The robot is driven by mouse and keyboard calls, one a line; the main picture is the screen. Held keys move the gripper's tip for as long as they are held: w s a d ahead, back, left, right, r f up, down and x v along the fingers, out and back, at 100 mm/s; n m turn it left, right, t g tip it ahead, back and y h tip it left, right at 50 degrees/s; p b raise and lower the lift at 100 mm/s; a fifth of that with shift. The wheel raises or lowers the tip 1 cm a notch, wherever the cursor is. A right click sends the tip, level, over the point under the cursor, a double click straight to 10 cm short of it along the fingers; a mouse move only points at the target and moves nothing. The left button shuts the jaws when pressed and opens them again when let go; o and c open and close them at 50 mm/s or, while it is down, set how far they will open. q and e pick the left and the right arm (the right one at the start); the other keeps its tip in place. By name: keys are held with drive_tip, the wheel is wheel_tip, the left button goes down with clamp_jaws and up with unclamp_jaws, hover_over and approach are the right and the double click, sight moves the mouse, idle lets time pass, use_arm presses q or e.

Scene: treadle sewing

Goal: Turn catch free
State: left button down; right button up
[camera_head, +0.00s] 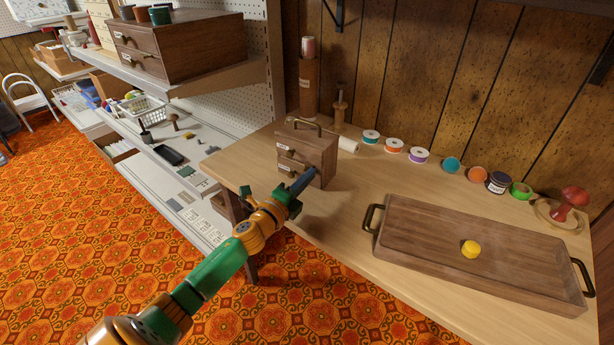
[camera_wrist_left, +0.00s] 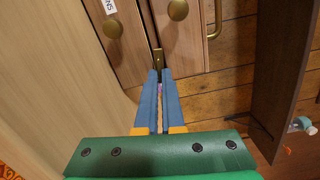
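The small wooden two-drawer box (camera_head: 322,150) stands on the wooden table, with a brass handle (camera_head: 303,123) on top. In the left wrist view, its two drawer fronts show round brass knobs (camera_wrist_left: 178,10), and a small brass catch (camera_wrist_left: 158,54) sits at the drawers' edge by the seam. My left gripper (camera_head: 309,173) reaches the box's front edge. In the left wrist view, its blue fingers (camera_wrist_left: 159,73) are nearly together, their tips at the lower end of the catch, apparently shut on it. In the head view, the arm hides the catch. My right gripper is out of view.
Several thread spools (camera_head: 393,146) line the back wall. Shelves (camera_head: 215,75) stand to the left. Bare tabletop lies between box and tray.

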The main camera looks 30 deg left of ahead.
use_arm(q)
drive_tip(key=shift+r+n, duration=0.1)
drive_tip(key=shift+n, duration=0.7)
drive_tip(key=c, duration=1)
unclamp_jaws()
drive_tip(key=s, duration=0.7)
drive_tip(key=shift+s+p, duration=0.1)
drive_tip(key=shift+p, duration=0.3)
